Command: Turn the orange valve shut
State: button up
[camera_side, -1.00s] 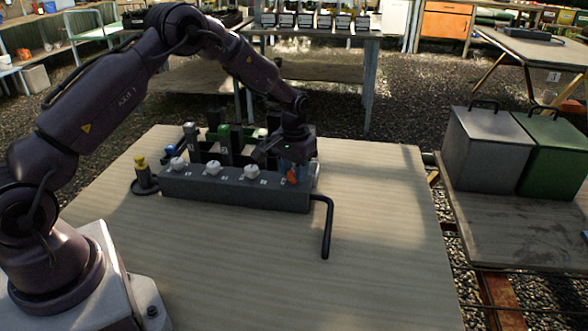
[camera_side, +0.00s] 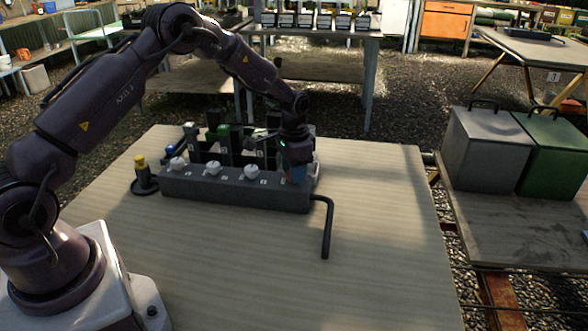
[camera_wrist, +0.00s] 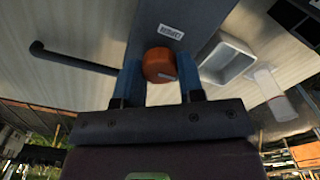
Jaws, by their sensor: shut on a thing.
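The orange valve (camera_wrist: 158,64) is a round knob at the end of a dark grey block. In the wrist view it sits between the two blue fingers of my gripper (camera_wrist: 160,82), which are shut on it. In the side view my gripper (camera_side: 296,172) points down over the right end of the block (camera_side: 225,190), and its fingers hide most of the valve. Several white knobs (camera_side: 251,171) stand along the same block, to the left of my gripper.
A black bent pipe (camera_side: 327,230) leaves the block's right end. A yellow-topped black post (camera_side: 142,170) stands at its left end. Dark uprights (camera_side: 236,143) stand behind the block. A white open tray (camera_wrist: 228,60) lies beside it. The table front (camera_side: 250,270) is clear.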

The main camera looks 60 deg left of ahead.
dwell(0.3)
jog(key=o, duration=0.9)
notch_tip(320, 180, up, 13)
jog(key=s+d+r+t, duration=0.2)
jog(key=s+d+r, duration=0.1)
jog(key=s, duration=0.6)
jog(key=s+d+r+n+t, duration=0.1)
jog(key=s+d+r, duration=0.3)
jog(key=s, duration=0.6)
jog(key=s+d+r+n+t, duration=0.1)
jog(key=s+d+r, duration=0.3)
jog(key=s, duration=0.6)
notch_tip(320, 180, up, 3)
jog(key=shift+s+d+f+t, duration=0.1)
jog(key=shift+f+t, duration=0.05)
jog(key=shift+t, duration=0.65)
